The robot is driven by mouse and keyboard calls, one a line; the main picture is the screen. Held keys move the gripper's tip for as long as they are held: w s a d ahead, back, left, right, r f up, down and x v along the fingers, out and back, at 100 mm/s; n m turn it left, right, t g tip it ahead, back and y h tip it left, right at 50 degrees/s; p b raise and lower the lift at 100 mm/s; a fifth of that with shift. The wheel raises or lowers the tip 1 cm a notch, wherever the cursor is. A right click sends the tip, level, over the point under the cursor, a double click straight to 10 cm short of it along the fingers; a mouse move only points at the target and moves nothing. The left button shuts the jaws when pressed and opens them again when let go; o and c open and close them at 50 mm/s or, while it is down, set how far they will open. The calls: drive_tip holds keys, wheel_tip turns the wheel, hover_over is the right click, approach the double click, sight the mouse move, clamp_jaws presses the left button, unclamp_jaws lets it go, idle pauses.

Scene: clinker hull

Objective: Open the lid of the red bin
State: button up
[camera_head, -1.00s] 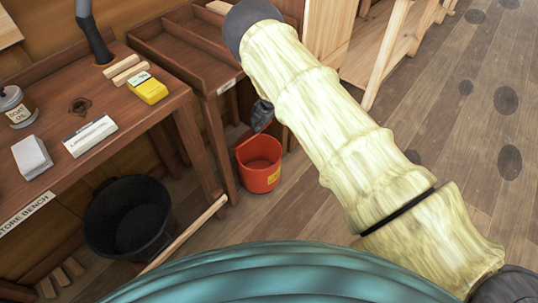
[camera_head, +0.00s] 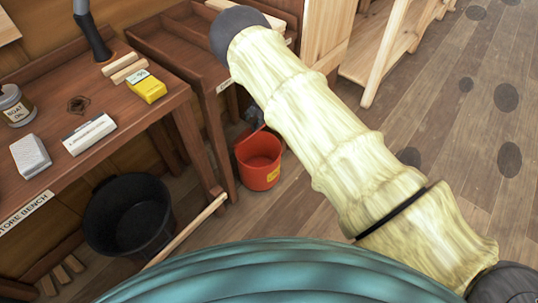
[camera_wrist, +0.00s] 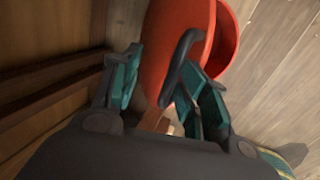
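The red bin (camera_head: 260,172) stands on the floor by the bench legs, with a yellow label on its front. Its top looks open, with the inside showing. A thin dark edge rises at its back; I cannot tell whether this is the lid or a handle. My gripper (camera_wrist: 160,62) is at the bin's far side, mostly hidden by my arm in the head view. In the wrist view its two fingers are apart, and the bin's red surface (camera_wrist: 176,28) lies just beyond them. A dark loop handle (camera_wrist: 186,50) is close to the right finger; contact is unclear.
A black tub (camera_head: 128,215) stands under the store bench (camera_head: 80,165) to the left. The bench holds an oil jar (camera_head: 15,105), a yellow box (camera_head: 147,87) and white blocks. A wooden rail (camera_head: 187,231) runs low in front. Open plank floor lies to the right.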

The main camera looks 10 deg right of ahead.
drive_tip(key=shift+s+a+f, duration=0.25)
drive_tip(key=shift+s+a, duration=0.1)
drive_tip(key=shift+a, duration=0.2)
drive_tip(key=shift+s+a+f, duration=0.2)
drive_tip(key=shift+s+a, duration=0.1)
drive_tip(key=shift+a, duration=0.25)
drive_tip(key=shift+d+r+p, duration=0.2)
drive_tip(key=shift+r+p, duration=0.7)
drive_tip(key=shift+p, duration=0.05)
drive_tip(key=p+v, duration=0.2)
drive_tip(key=v, duration=0.3)
drive_tip(key=shift+s+r, duration=0.1)
drive_tip(key=shift+r, duration=0.1)
drive_tip(key=shift+d+r+p, duration=0.25)
drive_tip(key=shift+d+p, duration=0.1)
drive_tip(key=shift+p, duration=0.05)
